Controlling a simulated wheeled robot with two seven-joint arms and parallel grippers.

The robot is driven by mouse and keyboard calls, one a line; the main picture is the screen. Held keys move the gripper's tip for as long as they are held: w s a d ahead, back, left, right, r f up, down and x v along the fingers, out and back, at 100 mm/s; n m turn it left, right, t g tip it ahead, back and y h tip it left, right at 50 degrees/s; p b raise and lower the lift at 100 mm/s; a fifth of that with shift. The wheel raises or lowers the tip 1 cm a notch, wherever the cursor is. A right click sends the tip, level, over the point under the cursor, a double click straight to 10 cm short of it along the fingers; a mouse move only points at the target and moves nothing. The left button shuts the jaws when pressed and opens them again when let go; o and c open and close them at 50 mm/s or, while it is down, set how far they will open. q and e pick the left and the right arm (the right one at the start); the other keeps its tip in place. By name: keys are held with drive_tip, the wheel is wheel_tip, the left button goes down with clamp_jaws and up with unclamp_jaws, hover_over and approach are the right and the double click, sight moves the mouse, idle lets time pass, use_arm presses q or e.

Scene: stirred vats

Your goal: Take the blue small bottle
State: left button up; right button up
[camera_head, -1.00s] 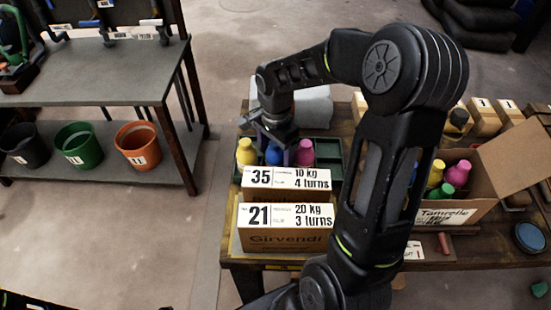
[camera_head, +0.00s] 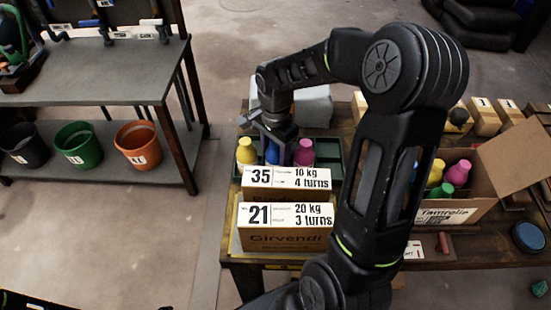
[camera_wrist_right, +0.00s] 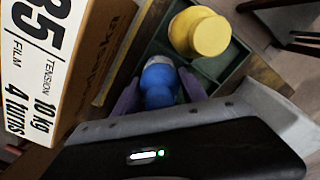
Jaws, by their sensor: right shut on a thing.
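The blue small bottle (camera_head: 272,154) stands in the dark green compartment tray (camera_head: 328,172), between a yellow bottle (camera_head: 246,153) and a pink bottle (camera_head: 304,153). My right gripper (camera_head: 275,150) reaches down over it, its fingers on either side. In the right wrist view the blue bottle (camera_wrist_right: 159,82) sits between the purplish fingers of the gripper (camera_wrist_right: 160,95), which are shut on it. Its lower part is hidden in the head view. My left gripper is not in view.
Boxes marked 35 (camera_head: 285,179) and 21 (camera_head: 285,222) stand in front of the tray. In the wrist view the yellow bottle (camera_wrist_right: 205,34) is close to the fingers. An open carton (camera_head: 450,214) with several bottles is at the right.

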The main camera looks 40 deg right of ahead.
clamp_jaws()
drive_tip(key=shift+r, duration=0.15)
wheel_tip(320, 180, up, 10)
drive_tip(key=shift+f, duration=0.1)
idle(0.6)
idle(0.5)
